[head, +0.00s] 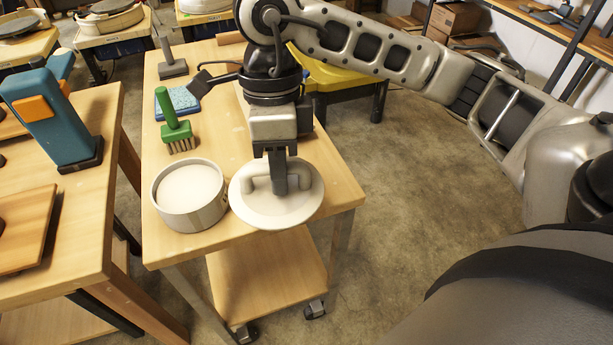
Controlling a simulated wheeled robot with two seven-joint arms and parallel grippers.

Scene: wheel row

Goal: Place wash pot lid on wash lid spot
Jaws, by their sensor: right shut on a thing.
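The wash pot lid (300,207) is a pale round disc with a raised grip. It is level, just right of the wash pot (189,213), at the front of the wooden cart top. My right gripper (279,187) reaches down from above and is shut on the lid's grip. I cannot tell whether the lid rests on the cart top or hangs slightly above it. The pot is a round grey tub, open at the top, with pale contents. I see no marked lid spot; the lid and my arm cover part of the cart top. My left gripper is not in view.
Behind the pot are a green brush (174,128), a blue sponge-like block (178,103) and a grey tool (171,62). A second table (88,232) on the left holds a teal and orange tool (50,118). Bare cart top (335,180) lies right of the lid.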

